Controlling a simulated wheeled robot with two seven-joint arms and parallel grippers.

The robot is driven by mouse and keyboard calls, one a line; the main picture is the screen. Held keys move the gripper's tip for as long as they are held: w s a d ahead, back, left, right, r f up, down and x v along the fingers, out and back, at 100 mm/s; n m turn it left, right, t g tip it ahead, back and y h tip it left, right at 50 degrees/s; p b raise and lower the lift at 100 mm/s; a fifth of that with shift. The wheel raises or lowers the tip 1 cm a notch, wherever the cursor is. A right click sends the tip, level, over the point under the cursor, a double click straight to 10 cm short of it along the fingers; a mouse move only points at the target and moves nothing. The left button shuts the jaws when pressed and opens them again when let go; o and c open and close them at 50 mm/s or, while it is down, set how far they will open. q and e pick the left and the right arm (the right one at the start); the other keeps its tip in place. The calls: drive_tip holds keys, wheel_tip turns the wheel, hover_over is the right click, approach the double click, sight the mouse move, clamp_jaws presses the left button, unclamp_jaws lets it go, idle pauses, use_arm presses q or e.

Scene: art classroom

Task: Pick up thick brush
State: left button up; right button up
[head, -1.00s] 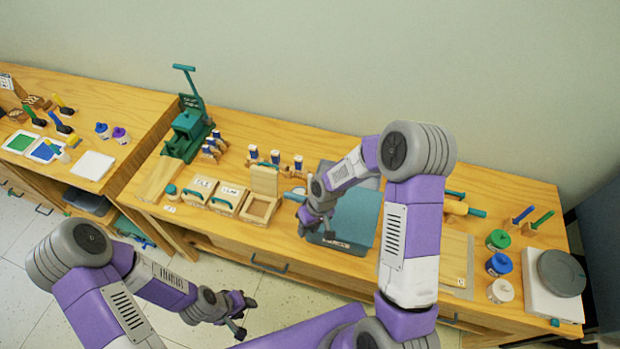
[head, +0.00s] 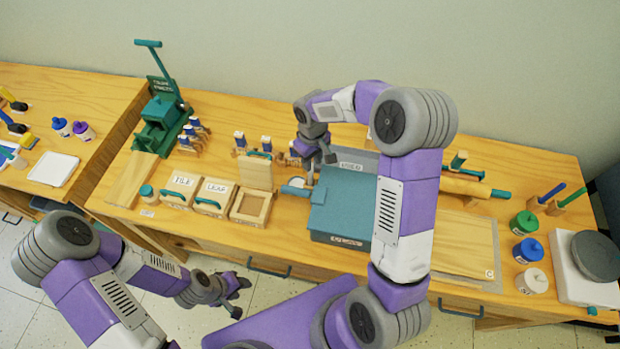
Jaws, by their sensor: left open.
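I cannot tell for sure which item is the thick brush. A blue-handled tool (head: 549,194) and a green-handled tool (head: 572,198) stand tilted in wooden holders at the right end of the bench; they may be brushes. Yellow-ended tools (head: 14,103) show at the far left edge, partly cut off. My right gripper (head: 319,160) is above the middle of the bench, behind the teal box (head: 340,210); whether it is open or shut is unclear. My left gripper (head: 240,288) is open and empty, low in front of the bench.
Green (head: 524,223), blue (head: 528,250) and white (head: 532,280) jars stand near a round grey disc (head: 596,255) at right. Small wooden boxes (head: 213,197) and a green press (head: 160,120) are at left. The board (head: 465,245) is bare.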

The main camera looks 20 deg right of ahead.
sight(310, 178)
drive_tip(key=f, duration=0.3)
drive_tip(key=shift+w+a+f, duration=0.15)
drive_tip(key=shift+w+f, duration=0.05)
drive_tip(key=shift+f, duration=0.2)
clamp_jaws()
